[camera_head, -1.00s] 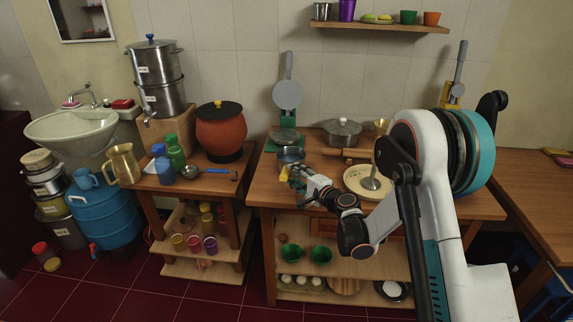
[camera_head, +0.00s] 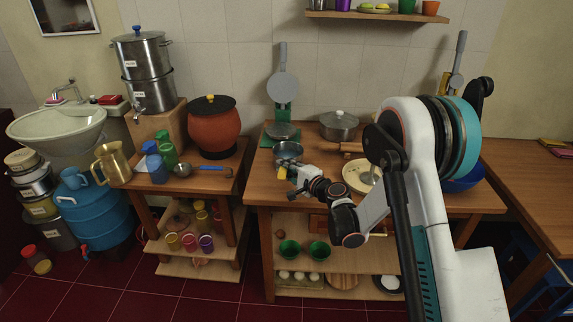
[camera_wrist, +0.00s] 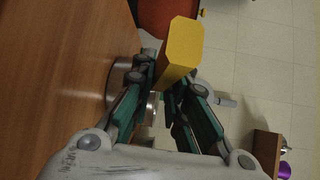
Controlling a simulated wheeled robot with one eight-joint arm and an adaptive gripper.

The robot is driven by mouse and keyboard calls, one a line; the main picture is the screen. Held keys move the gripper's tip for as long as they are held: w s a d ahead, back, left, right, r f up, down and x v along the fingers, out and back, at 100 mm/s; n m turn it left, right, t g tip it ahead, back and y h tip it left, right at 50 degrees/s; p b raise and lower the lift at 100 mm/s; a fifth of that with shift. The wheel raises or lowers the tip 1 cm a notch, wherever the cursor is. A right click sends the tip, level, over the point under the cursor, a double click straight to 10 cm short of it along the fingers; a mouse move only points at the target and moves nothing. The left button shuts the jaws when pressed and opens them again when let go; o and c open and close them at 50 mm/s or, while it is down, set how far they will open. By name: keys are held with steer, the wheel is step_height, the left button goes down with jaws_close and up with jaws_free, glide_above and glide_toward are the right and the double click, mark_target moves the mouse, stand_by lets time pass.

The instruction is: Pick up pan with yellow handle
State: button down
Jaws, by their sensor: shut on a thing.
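The pan (camera_head: 289,150) is a small grey metal one near the left front of the wooden table. Its yellow handle (camera_head: 282,172) points toward the front edge. My gripper (camera_head: 292,178) is at the handle, in front of the pan. In the wrist view the yellow handle (camera_wrist: 182,48) sits between the two green-sided fingers of my gripper (camera_wrist: 165,92), which are shut on it. The pan body is mostly hidden there behind the left finger. I cannot tell whether the pan touches the tabletop.
A green-based press (camera_head: 281,131) stands behind the pan. A lidded pot (camera_head: 339,125) and a cream plate (camera_head: 355,177) are to the right. A clay pot (camera_head: 213,132) stands on the left table (camera_head: 225,176). A gap separates the tables.

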step_height(320, 180, up, 20)
steer(key=p, duration=0.7)
steer(key=shift+d, duration=0.1)
stand_by(0.3)
